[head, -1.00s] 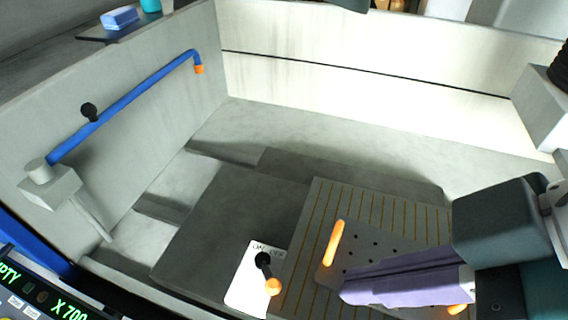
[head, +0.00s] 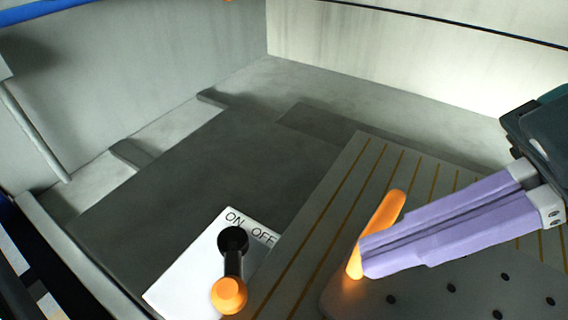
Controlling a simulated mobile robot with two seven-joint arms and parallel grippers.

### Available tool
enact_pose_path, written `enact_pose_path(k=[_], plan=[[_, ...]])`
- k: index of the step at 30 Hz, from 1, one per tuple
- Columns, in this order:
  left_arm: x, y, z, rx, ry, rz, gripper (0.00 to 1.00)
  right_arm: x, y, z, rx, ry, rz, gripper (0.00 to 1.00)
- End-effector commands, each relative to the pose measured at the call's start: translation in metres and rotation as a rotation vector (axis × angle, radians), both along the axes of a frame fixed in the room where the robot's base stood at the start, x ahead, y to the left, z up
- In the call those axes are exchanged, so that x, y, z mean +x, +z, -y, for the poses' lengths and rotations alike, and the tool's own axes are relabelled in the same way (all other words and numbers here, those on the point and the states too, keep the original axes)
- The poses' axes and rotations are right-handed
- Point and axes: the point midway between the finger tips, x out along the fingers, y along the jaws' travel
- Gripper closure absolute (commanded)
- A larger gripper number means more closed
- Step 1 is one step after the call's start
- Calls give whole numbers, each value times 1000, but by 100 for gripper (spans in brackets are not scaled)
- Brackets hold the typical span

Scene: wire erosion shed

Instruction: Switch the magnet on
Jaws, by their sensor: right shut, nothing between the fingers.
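The magnet switch is a black lever with an orange knob (head: 229,295) on a white plate (head: 185,283) marked ON and OFF. The lever's black pivot (head: 233,240) is just below the lettering, and the lever points toward the bottom of the picture. The magnet chuck (head: 315,255) is a grey block with gold stripes, right of the switch. My right gripper (head: 364,258) comes in from the right with its purple fingers shut and empty. Its tips are over the chuck, right of the lever and apart from it. My left gripper is not in view.
A perforated plate (head: 425,300) with an orange handle (head: 390,212) lies on the chuck. The handle is partly hidden behind my right fingers, and I cannot tell whether they touch. Pale tank walls (head: 420,60) stand behind. The dark tank floor (head: 190,175) left of the chuck is clear.

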Motion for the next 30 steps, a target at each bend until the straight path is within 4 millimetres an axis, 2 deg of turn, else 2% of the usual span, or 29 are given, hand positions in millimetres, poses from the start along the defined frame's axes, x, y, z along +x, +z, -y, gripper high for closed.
enact_pose_path(k=[14,25,30], plan=[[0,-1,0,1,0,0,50,1,-5,-5,3,1,0,100],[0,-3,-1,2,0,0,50,4,-47,-52,4,0,-2,100],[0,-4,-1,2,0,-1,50,6,-62,-67,2,-1,-1,100]])
